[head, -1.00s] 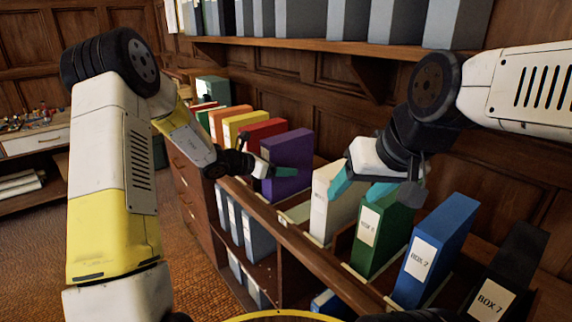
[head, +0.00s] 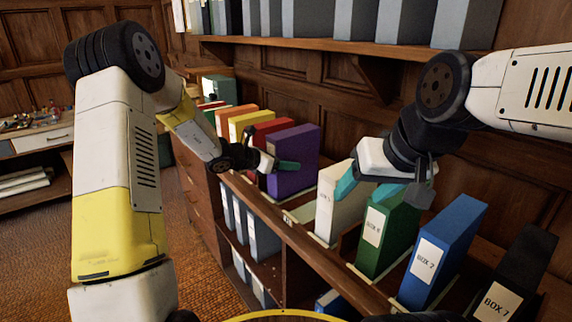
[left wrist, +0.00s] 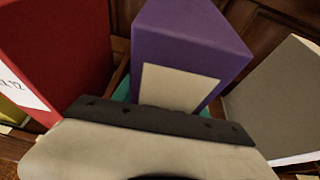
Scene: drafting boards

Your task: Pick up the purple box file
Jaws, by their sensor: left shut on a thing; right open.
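The purple box file (head: 298,148) stands upright in the row on the shelf, between a red and a white box file. My left gripper (head: 284,167) is shut on it from the front. The left wrist view shows its purple top (left wrist: 190,38) and pale label close ahead, with slivers of teal finger at both sides; the black palm edge hides its lower part. I cannot tell whether its base is clear of the shelf. My right gripper (head: 368,190) is open above the white and green box files.
A red box file (head: 268,128) is close on the left of the purple one. A white box file (head: 335,210) is on its right, past a gap. Green (head: 378,240) and blue (head: 437,255) box files follow. An upper shelf (head: 300,50) overhangs behind.

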